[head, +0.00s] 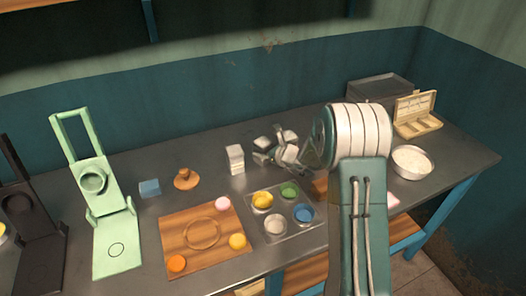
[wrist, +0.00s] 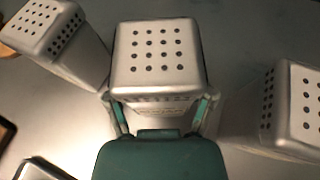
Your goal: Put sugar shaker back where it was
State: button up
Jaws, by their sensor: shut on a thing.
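My gripper (head: 270,157) reaches in from the right over the back middle of the table in the head view. In the wrist view, its two fingers (wrist: 160,108) are shut on a silver shaker with a square, holed top (wrist: 158,58). A label shows on the shaker's near side, but I cannot read it, so I cannot confirm that it holds sugar. Similar holed shakers stand on its left (wrist: 62,38) and right (wrist: 296,105), apart from it. In the head view, the gripper partly hides the shakers around it. I cannot tell whether the held shaker touches the table.
A pale shaker (head: 235,158) stands left of the gripper. In front are a tray of coloured powders (head: 264,226) and a wooden board (head: 180,247). A green press (head: 117,243) stands left; a round bowl (head: 412,160) and an open case (head: 416,122) stand right.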

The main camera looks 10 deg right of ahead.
jog(key=o, duration=1.2)
jog(key=shift+a+f, duration=0.1)
jog(key=shift+a, duration=0.15)
jog(key=shift+d, duration=0.1)
jog(key=shift+s+d+r, duration=0.2)
jog(key=shift+r, duration=0.05)
jog(key=v, duration=1.1)
jog(key=shift+s, duration=0.15)
jog(key=s+a+r+n+g, duration=0.3)
jog(key=s+a+r+n, duration=0.3)
jog(key=s+n, duration=0.2)
jog(key=s+a+r+n+g, duration=0.3)
jog(key=s+a+r+n, duration=0.2)
jog(key=s+n, duration=0.3)
jog(key=s+d+r+n+h, duration=0.2)
jog(key=s+n+h, duration=0.1)
jog(key=s+n, duration=0.3)
jog(key=s+d+r+n+h, duration=0.2)
jog(key=s+d+n+h, duration=0.1)
jog(key=s+n, duration=0.4)
jog(key=s+h, duration=0.1)
jog(key=s, duration=0.2)
jog(key=shift+h, duration=0.3)
